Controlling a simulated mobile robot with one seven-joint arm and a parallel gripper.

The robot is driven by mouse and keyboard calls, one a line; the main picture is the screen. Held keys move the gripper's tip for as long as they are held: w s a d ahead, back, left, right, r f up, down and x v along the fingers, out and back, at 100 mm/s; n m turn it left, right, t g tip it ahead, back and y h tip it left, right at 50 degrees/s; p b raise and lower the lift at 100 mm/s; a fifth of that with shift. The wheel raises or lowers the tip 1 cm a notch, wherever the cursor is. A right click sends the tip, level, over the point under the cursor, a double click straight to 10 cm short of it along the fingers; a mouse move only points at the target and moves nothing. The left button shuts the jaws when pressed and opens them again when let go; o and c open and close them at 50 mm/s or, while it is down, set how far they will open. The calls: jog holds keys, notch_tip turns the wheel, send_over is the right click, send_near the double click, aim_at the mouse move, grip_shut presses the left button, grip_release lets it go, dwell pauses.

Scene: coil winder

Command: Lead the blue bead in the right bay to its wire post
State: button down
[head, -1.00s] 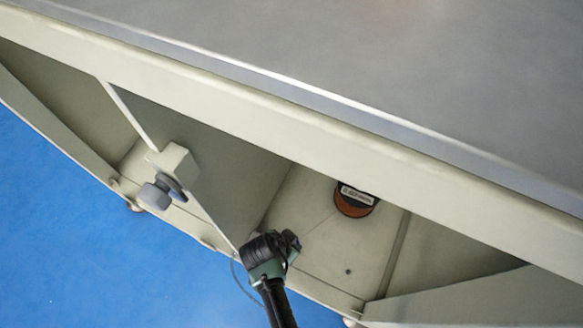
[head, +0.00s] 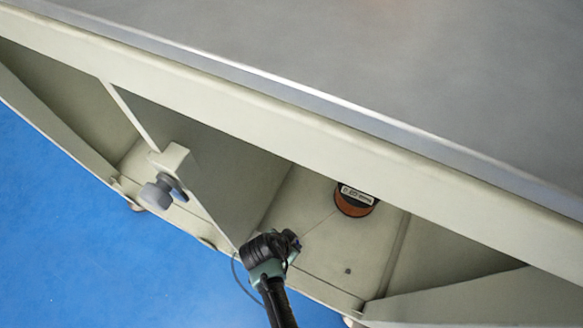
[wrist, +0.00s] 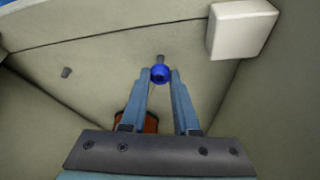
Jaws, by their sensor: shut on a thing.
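The blue bead (wrist: 160,74) is between my fingertips in the wrist view. My gripper (wrist: 160,80) is shut on it. A short grey post (wrist: 160,59) shows just beyond the bead; I cannot tell whether they touch. In the head view my gripper (head: 291,241) is at the front of the right bay, beside the divider, and the bead is not clearly seen there. A thin wire runs from near my gripper to the copper-coloured spool (head: 354,204), which also shows behind my fingers in the wrist view (wrist: 151,123).
A second short peg (wrist: 66,72) stands on the bay floor; it is a dark dot in the head view (head: 348,271). A pale block (wrist: 241,29) sits at upper right in the wrist view. A grey knob (head: 156,192) is on the divider. The worktop (head: 400,70) overhangs the bays.

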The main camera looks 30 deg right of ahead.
jog(key=shift+f, duration=0.25)
jog(key=shift+f+b, duration=0.9)
jog(key=shift+b, duration=0.05)
jog(key=c, duration=0.6)
grip_release()
jog(key=shift+r, duration=0.1)
jog(key=p+v, duration=0.7)
jog(key=v, duration=0.6)
